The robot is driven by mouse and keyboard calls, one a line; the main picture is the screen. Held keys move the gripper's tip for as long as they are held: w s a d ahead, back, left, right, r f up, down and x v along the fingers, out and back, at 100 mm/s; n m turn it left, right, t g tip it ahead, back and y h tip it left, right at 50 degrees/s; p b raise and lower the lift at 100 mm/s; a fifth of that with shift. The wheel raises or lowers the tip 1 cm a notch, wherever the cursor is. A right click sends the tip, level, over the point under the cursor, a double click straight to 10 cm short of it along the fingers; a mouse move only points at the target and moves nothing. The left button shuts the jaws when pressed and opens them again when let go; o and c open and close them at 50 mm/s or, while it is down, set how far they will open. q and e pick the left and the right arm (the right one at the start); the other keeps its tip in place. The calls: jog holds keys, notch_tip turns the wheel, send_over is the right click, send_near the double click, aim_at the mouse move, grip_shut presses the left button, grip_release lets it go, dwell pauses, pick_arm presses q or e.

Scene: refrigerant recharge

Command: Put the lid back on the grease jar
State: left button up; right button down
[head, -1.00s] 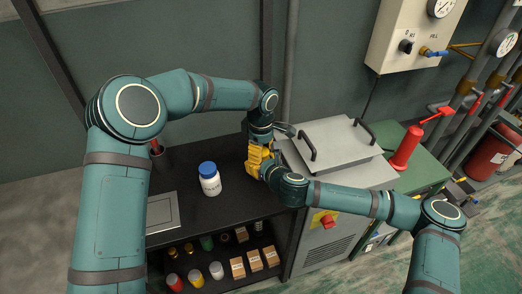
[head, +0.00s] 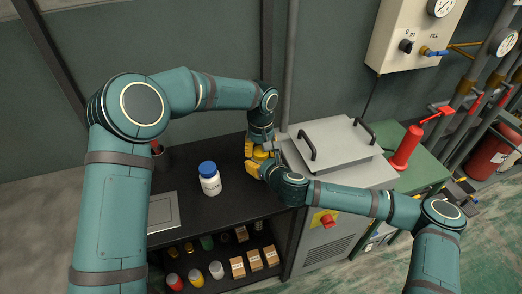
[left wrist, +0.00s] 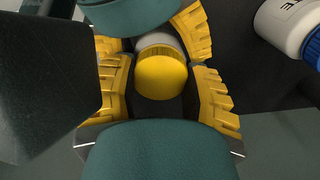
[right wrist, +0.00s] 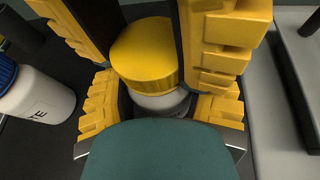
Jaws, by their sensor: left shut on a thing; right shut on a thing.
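The grease jar has a pale body (right wrist: 163,103) and a yellow ribbed lid (right wrist: 145,55). The lid sits on top of the body, with no clear gap, in the right wrist view. It also shows in the left wrist view (left wrist: 163,74). My left gripper (head: 258,150) comes down from above and is shut on the lid. My right gripper (head: 264,170) comes in from the right and is shut on the jar body, lower down. The fingers of both grippers hide much of the jar in the head view. Whether the thread is engaged cannot be told.
A white bottle with a blue cap (head: 209,182) stands on the dark bench (head: 182,172), left of the grippers. A grey machine with a handled cover (head: 342,146) is close on the right. A red cylinder (head: 405,150) stands beyond it. A lower shelf holds jars and boxes.

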pick_arm(q)
jog(key=shift+m, duration=0.4)
jog(key=o, duration=1.3)
jog(key=shift+c, duration=0.2)
jog(key=shift+r, duration=2.25)
jog(key=shift+o, duration=0.2)
jog(key=n, duration=0.1)
jog(key=r+n, duration=0.1)
jog(key=n, duration=0.2)
jog(key=shift+r+n, duration=0.4)
jog(key=r+n, duration=0.1)
jog(key=n, duration=0.3)
jog(key=shift+r, duration=0.35)
